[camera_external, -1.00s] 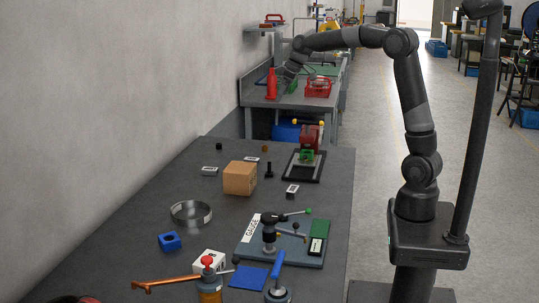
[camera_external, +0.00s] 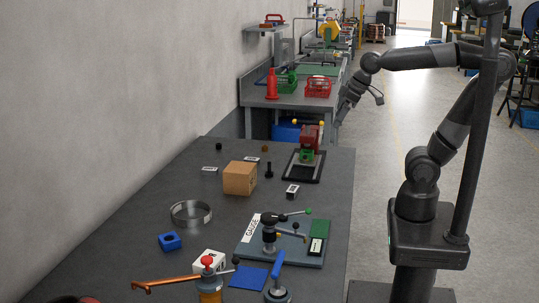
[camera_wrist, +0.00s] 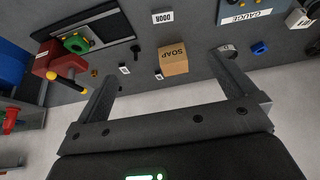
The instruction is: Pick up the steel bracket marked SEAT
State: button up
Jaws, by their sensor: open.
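I cannot read SEAT on any piece. Three small pieces with white labels lie on the bench. One label reads DOOR (camera_wrist: 163,17); this piece (camera_external: 292,189) is near the bench's right edge. The second (camera_external: 252,159) is behind the cardboard box and also shows in the wrist view (camera_wrist: 124,69). The third (camera_external: 209,169) is left of the box, and its label shows in the wrist view (camera_wrist: 158,75); the writing on these two is too small to read. My gripper (camera_external: 338,122) is open and empty, above the bench's far right corner, apart from everything. Its fingers (camera_wrist: 163,67) are spread wide.
The cardboard box marked SOAP (camera_external: 239,178) stands mid-bench. A red vise (camera_external: 309,142) sits on a black plate. A steel ring (camera_external: 190,213), a blue block (camera_external: 169,241) and a GAUGE fixture (camera_external: 280,250) are nearer. The bench's left side is mostly bare.

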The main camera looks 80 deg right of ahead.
jog(key=s+f, duration=0.1)
jog(key=s, duration=0.1)
jog(key=s+a+f, duration=0.2)
jog(key=s, duration=0.1)
jog(key=shift+s+f, duration=0.25)
jog(key=shift+s, duration=0.05)
jog(key=c, duration=1)
jog(key=shift+o, duration=0.2)
jog(key=g, duration=0.2)
send_over(252, 159)
jog(key=s, duration=0.3)
notch_tip(252, 159, down, 15)
jog(key=shift+m, duration=0.4)
jog(key=x, duration=0.9)
jog(key=shift+d+f, duration=0.15)
jog(key=shift+f, duration=0.25)
